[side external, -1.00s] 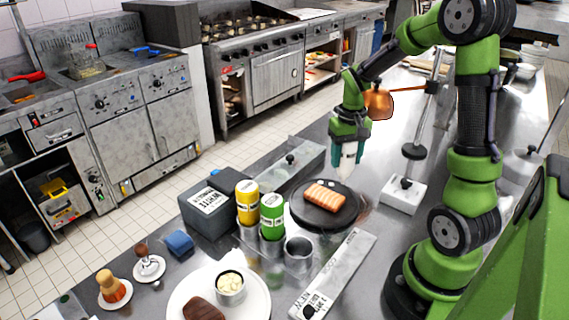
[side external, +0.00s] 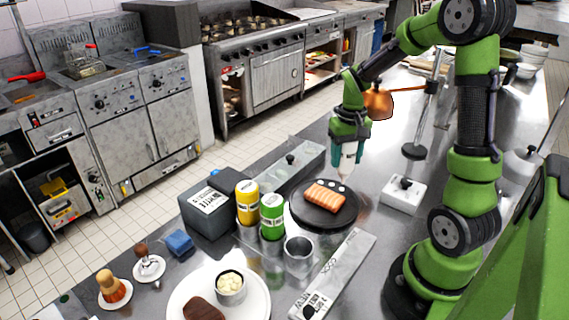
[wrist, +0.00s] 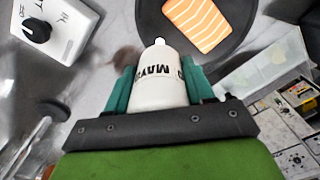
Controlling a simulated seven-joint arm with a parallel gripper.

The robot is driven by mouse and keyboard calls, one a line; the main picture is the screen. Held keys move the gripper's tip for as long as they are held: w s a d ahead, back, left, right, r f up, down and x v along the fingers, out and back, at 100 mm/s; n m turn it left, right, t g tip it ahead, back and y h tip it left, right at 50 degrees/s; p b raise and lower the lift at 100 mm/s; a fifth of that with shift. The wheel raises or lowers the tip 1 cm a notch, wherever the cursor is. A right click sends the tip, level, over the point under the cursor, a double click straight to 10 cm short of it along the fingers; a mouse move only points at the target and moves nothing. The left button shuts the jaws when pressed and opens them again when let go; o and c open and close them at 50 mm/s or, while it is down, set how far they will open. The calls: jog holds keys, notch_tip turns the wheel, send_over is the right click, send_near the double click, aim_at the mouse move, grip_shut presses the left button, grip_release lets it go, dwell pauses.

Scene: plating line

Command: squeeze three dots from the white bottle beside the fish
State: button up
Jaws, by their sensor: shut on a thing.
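My gripper (side external: 348,153) is shut on the white bottle (wrist: 160,82), which is held nozzle down with part of the lettering "MAY" showing in the wrist view. In the side view the bottle is mostly hidden between the teal fingers, near the far right rim of the black plate (side external: 308,217). The fish (side external: 325,196), an orange striped fillet, lies on the plate and also shows in the wrist view (wrist: 198,22). I cannot make out dots in the wrist view.
A yellow bottle (side external: 247,203) and a green bottle (side external: 272,217) stand in a holder beside an empty metal cup (side external: 299,250). A dark box (side external: 209,207) is left of them. A white plate (side external: 258,300) is in front. A white block with a black knob (side external: 403,194) stands right.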

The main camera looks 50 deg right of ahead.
jog(key=shift+r, duration=3)
